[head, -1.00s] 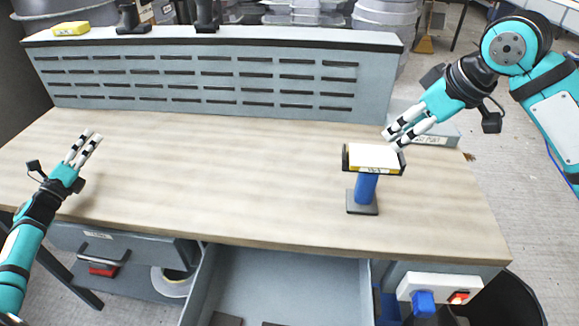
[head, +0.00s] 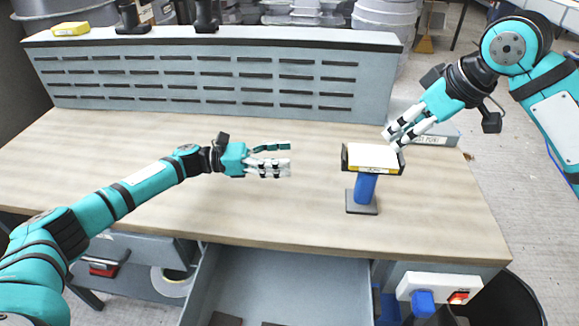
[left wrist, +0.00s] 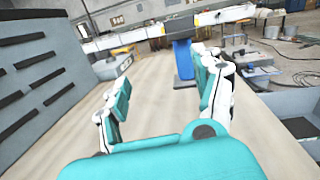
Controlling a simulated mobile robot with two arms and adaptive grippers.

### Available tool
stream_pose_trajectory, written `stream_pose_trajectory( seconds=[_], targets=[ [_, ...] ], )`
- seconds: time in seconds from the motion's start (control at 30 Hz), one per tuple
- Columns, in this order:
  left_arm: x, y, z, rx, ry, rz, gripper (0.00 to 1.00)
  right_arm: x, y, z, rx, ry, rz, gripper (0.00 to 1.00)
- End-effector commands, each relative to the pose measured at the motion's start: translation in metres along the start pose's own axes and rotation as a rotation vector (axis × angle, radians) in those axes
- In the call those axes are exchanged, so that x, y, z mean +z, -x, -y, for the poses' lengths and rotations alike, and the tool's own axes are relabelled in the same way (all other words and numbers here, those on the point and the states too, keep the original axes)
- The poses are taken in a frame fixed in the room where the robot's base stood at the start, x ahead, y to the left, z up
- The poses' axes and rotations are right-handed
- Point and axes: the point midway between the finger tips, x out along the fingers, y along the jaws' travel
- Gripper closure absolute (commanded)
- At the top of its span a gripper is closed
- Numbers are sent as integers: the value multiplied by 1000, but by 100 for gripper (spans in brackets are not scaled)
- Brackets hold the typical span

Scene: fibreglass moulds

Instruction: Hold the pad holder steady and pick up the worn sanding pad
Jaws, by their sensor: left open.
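The pad holder stands upright on the workbench at the right, with a blue handle (head: 365,188), a dark square base and dark ends at its top. A flat pale pad with a yellow front edge, apparently the sanding pad (head: 373,156), lies on top. In the left wrist view the blue handle (left wrist: 184,60) shows ahead, beyond the fingers. My left gripper (head: 289,160) is open and empty, left of the holder and apart from it; it also shows in the left wrist view (left wrist: 155,92). My right gripper (head: 391,141) looks open, its fingertips close by the pad's back right corner; contact is unclear.
The wooden workbench (head: 130,165) is clear left of the holder. A slotted grey panel (head: 200,80) runs along its back. An open drawer (head: 285,285) is below the front edge. A grey labelled box (head: 440,136) lies behind my right gripper. A yellow block (head: 70,29) sits on the panel.

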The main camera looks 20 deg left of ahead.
Motion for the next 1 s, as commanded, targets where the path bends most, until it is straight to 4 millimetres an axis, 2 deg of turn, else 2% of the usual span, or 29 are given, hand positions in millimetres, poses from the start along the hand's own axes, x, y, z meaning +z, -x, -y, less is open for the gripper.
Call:
stream_pose_trajectory(
  seconds=[0.03,0.17,0.43,1.0],
  targets=[
    [-2,-8,8,-37,-21,-19,33,0,0,0,0,0,0,62],
    [-9,-18,22,-96,-51,-51,33,0,0,0,0,0,0,62],
    [-13,-42,30,-121,-62,-61,33,0,0,0,0,0,0,62],
    [-20,-153,42,-119,-60,-61,33,0,0,0,0,0,0,62]
  ],
)
